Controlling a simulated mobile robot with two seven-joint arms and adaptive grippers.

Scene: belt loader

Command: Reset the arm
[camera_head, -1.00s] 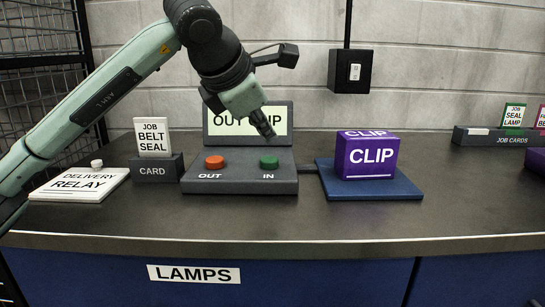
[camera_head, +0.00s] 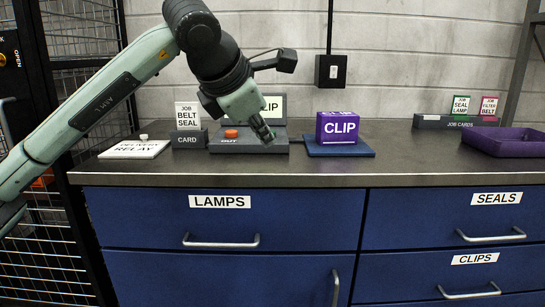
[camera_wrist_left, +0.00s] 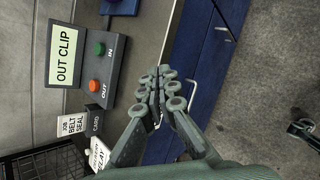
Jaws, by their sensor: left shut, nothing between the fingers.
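My left arm comes in from the left in the head view, bent down at the wrist. My left gripper (camera_head: 262,129) is shut and empty, held in the air in front of the control box (camera_head: 249,147). The left wrist view also shows the gripper (camera_wrist_left: 160,88), its fingers together with nothing between them. There the box carries a red OUT button (camera_wrist_left: 94,86), a green IN button (camera_wrist_left: 100,49) and a screen reading OUT CLIP (camera_wrist_left: 65,57). In the head view the gripper hides the green button and part of the screen.
A purple CLIP box (camera_head: 337,127) sits on a blue pad (camera_head: 362,150). A job card (camera_head: 187,115) and a delivery relay plate (camera_head: 135,149) stand left. A purple tray (camera_head: 505,142) and card rack (camera_head: 440,122) are at right. Blue drawers with handles (camera_head: 222,244) lie below the counter.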

